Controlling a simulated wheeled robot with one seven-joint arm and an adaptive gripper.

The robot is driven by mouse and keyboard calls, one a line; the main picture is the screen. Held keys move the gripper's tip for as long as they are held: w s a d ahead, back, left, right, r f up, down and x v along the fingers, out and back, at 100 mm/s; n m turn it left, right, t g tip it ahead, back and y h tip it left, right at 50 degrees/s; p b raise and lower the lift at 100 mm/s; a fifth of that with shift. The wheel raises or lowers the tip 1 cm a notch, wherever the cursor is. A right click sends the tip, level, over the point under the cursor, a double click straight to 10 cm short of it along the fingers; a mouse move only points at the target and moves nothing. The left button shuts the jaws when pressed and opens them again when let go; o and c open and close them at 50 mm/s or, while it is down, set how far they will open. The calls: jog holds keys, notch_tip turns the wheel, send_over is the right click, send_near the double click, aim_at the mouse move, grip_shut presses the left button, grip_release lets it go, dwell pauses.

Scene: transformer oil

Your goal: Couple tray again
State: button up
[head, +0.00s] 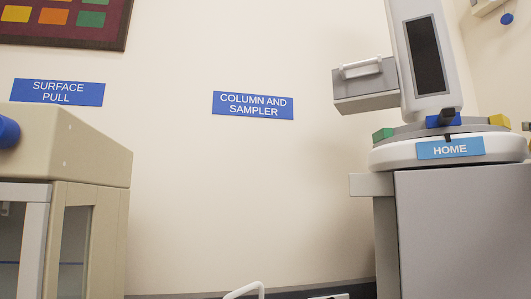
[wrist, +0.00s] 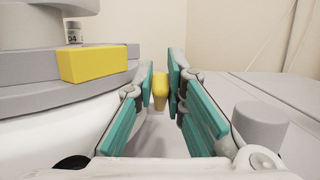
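A round grey tray (head: 405,130) with green (head: 383,134), blue (head: 437,121) and yellow (head: 499,121) blocks at its rim sits on a white round base (head: 390,156) labelled HOME. In the wrist view, the grey tray rim (wrist: 30,97) and its yellow block (wrist: 94,63) are at the left. A small vial (wrist: 73,32) shows above the rim. My gripper (wrist: 160,78) is open, its teal pads apart. A slim yellow upright piece (wrist: 160,92) appears between the fingertips; I cannot tell whether it touches them. My gripper is outside the head view.
A white tower (head: 428,55) with a dark panel and a grey handled box (head: 365,85) rises above the tray. A grey cabinet (head: 460,230) stands below. A beige cabinet (head: 90,150) is at the left. In the wrist view, a grey cylinder (wrist: 260,125) stands right of my fingers.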

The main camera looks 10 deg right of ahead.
jog(key=shift+a, duration=0.1)
jog(key=v, duration=1.2)
